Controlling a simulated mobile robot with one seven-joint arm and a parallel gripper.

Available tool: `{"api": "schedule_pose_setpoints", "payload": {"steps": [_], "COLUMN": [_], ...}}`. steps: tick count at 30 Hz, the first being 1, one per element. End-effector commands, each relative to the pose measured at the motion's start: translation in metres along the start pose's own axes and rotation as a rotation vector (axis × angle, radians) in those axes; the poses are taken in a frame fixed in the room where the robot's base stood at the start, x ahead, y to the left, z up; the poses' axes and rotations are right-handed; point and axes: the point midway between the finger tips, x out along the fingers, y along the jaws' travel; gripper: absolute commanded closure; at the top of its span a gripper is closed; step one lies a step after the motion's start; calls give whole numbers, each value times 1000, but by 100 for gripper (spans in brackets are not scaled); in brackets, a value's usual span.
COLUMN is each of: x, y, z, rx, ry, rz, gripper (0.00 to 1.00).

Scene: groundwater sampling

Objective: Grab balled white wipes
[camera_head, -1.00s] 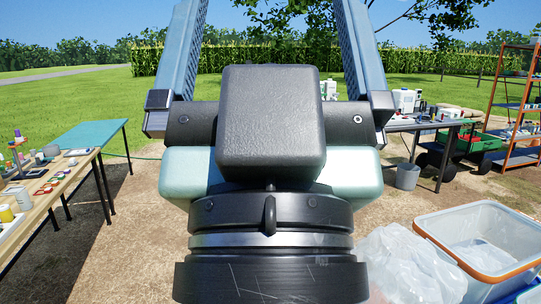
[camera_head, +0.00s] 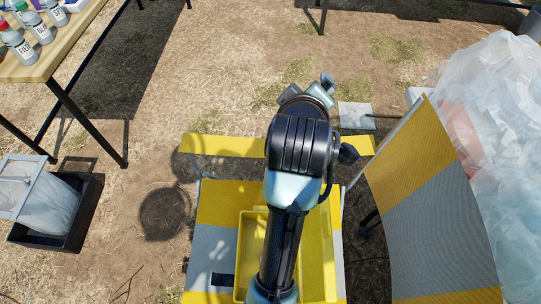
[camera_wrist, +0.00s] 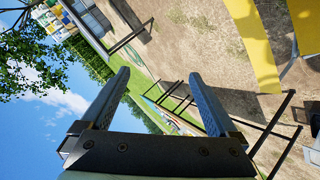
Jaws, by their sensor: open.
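I cannot make out any balled white wipes in either current view. My gripper (camera_wrist: 159,76) is open in the wrist view, its two fingers wide apart with nothing between them. It points out over open ground, with sky to the left and tables beyond. In the head view my arm reaches up through the middle, over a yellow tray (camera_head: 249,262) on a yellow and grey chair (camera_head: 212,235). The arm hides part of the tray's inside, and the parts that show look empty.
A wooden table (camera_head: 62,50) with labelled bottles (camera_head: 40,27) stands at the upper left. A black bin (camera_head: 72,225) sits on the ground at the left. A large clear plastic bag (camera_head: 500,130) bulges at the right, behind a yellow and grey panel (camera_head: 430,200). Bare ground lies between.

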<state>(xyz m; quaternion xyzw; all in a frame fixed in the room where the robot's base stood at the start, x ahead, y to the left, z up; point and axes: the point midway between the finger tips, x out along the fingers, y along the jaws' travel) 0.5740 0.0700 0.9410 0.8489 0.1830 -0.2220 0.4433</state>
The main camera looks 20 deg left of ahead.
Motion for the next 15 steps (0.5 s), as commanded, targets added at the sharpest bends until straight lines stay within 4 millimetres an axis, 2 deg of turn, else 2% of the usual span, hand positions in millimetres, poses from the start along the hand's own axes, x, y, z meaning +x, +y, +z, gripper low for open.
{"api": "schedule_pose_setpoints", "payload": {"steps": [1,2,3,5,6,9,10,12,15], "x": [30,39,50,60,62,60,58,52,45], "y": [-61,-90,-128,-183,-216,-283,-298,-326,-346], "z": [37,54,77,112,134,178,189,208,223], "rx": [-86,-143,-219,-330,-400,-543,-577,-640,-691], "ry": [-66,-101,-143,-194,-219,-256,-261,-266,-266], "rz": [-115,-185,-280,-426,-521,-729,-782,-882,-966], "gripper": [5,5,5,5,5,5,5,5,5]}}
